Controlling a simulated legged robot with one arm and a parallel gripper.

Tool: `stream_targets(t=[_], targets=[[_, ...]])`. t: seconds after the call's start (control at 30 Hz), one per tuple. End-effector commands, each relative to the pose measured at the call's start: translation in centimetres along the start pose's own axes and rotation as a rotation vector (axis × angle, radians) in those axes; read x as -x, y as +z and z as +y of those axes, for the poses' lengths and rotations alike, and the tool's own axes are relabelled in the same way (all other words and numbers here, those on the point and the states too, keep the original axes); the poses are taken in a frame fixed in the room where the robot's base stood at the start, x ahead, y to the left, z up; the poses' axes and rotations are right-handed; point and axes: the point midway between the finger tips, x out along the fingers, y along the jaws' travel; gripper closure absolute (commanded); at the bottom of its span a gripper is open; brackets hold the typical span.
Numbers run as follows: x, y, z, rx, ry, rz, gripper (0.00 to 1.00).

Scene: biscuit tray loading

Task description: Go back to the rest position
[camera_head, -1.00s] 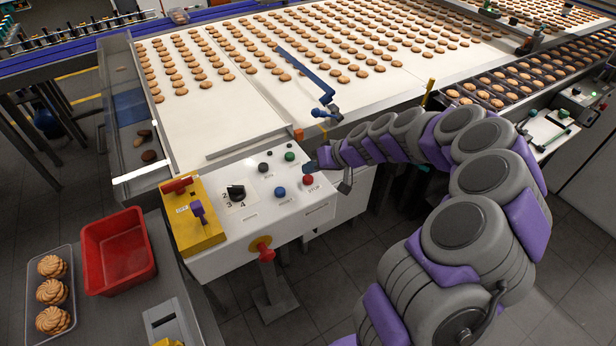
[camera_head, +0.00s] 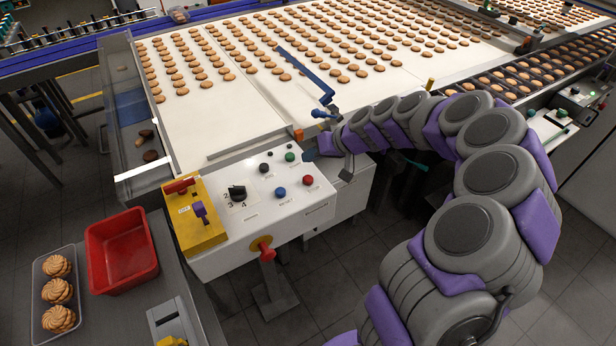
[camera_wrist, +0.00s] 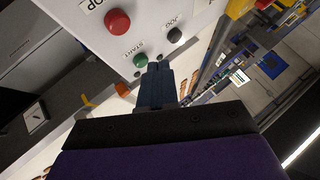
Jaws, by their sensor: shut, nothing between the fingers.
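My gripper (camera_wrist: 157,68) is shut and empty in the wrist view, its dark fingers together in front of the control panel. In the head view my gripper (camera_head: 309,155) is at the right end of the white control panel (camera_head: 236,226), by the green button (camera_head: 290,157). In the wrist view the green button (camera_wrist: 141,61) is just left of the fingertips, with a black button (camera_wrist: 175,35) and a red button (camera_wrist: 117,22) above. I cannot tell whether the fingers touch the panel. My arm curves in from the lower right.
A conveyor with rows of biscuits (camera_head: 310,72) lies behind the panel. A yellow box with a purple key-like part (camera_head: 200,212) is at the panel's left. A red bin (camera_head: 122,252) and a clear tray of biscuits (camera_head: 38,305) stand lower left. Floor (camera_head: 325,270) shows in front.

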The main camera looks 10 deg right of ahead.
Motion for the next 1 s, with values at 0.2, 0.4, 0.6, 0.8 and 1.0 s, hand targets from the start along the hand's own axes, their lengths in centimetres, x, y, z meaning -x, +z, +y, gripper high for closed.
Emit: stream_targets(t=[0.2, 0.4, 0.6, 0.8, 1.0], targets=[[0.0, 0.0, 0.0, 0.000, 0.000, 0.000, 1.00], [0.0, 0.0, 0.0, 0.001, 0.001, 0.000, 1.00], [0.0, 0.0, -0.1, 0.001, 0.000, -0.001, 1.00], [1.2, 1.0, -4.2, 0.040, -0.020, -0.055, 1.00], [4.3, 5.6, -11.9, 0.101, -0.016, -0.213, 1.00]])
